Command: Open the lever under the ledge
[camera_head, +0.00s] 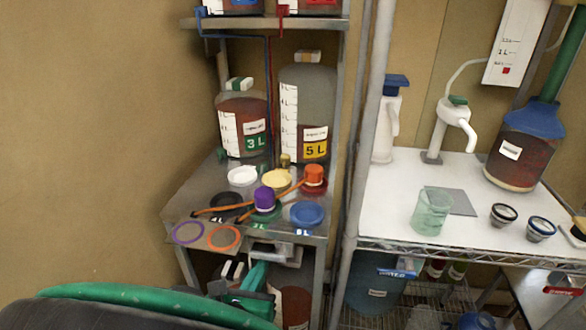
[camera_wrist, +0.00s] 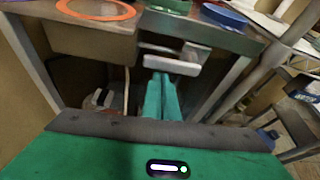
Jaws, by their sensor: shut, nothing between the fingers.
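The ledge is the front edge of the metal shelf (camera_head: 180,205), which also shows along the top of the wrist view (camera_wrist: 90,40). Under it, in the wrist view, is a pale grey lever-like bar (camera_wrist: 172,66), lying roughly crosswise below a bracket. In the head view that spot is small and partly hidden, so I cannot tell the lever's setting. My gripper (camera_wrist: 161,82) has its green fingers together and empty, with the tips just below and very near the bar. I cannot tell whether they touch it. In the head view my gripper (camera_head: 258,272) is under the shelf's front edge.
On the shelf are a 3 L jug (camera_head: 243,125), a 5 L jug (camera_head: 308,110) and several coloured lids and rings, including an orange ring (camera_head: 222,237) at the front. A metal post (camera_head: 362,150) and a white-topped rack (camera_head: 400,215) stand to the right. Bottles sit below.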

